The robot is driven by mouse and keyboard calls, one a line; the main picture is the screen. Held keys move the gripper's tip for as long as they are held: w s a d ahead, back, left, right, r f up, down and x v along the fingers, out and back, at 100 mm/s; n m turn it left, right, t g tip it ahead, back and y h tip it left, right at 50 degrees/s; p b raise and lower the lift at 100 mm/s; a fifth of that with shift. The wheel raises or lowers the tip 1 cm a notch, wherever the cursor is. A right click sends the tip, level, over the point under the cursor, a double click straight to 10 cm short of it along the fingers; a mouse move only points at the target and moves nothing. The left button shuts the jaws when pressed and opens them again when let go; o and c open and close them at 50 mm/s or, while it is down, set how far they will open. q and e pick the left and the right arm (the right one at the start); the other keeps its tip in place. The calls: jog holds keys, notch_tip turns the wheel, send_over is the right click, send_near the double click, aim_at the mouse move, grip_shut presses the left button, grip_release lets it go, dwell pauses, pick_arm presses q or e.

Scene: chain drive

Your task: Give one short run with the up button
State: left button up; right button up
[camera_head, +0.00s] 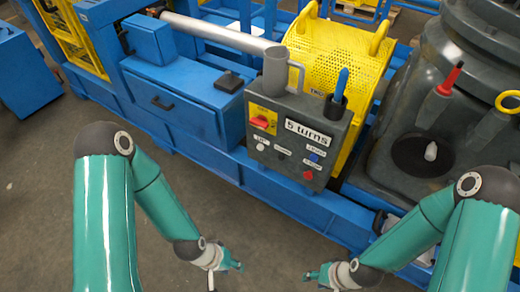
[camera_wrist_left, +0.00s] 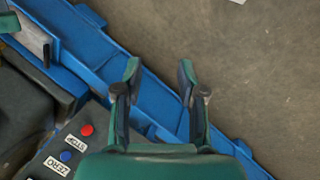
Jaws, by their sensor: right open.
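The grey control box (camera_head: 298,130) stands on the blue frame, with a red rotary switch on yellow (camera_head: 262,121) and a "5 turns" plate. At its lower left are a pale button (camera_head: 260,147) and a darker one, with labels too small to read surely. My left gripper (camera_head: 227,276) is open and empty, in front of and below the box. My right gripper (camera_head: 312,279) is open, right of it.
A grey mug (camera_head: 276,72) and a holder with a blue-handled tool (camera_head: 342,82) are on top of the box. A yellow perforated guard (camera_head: 335,50) stands behind. A dark machine housing (camera_head: 465,60) is at right. The floor (camera_head: 150,165) in front is clear.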

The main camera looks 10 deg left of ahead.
pick_arm(q)
grip_shut()
dwell(1.4)
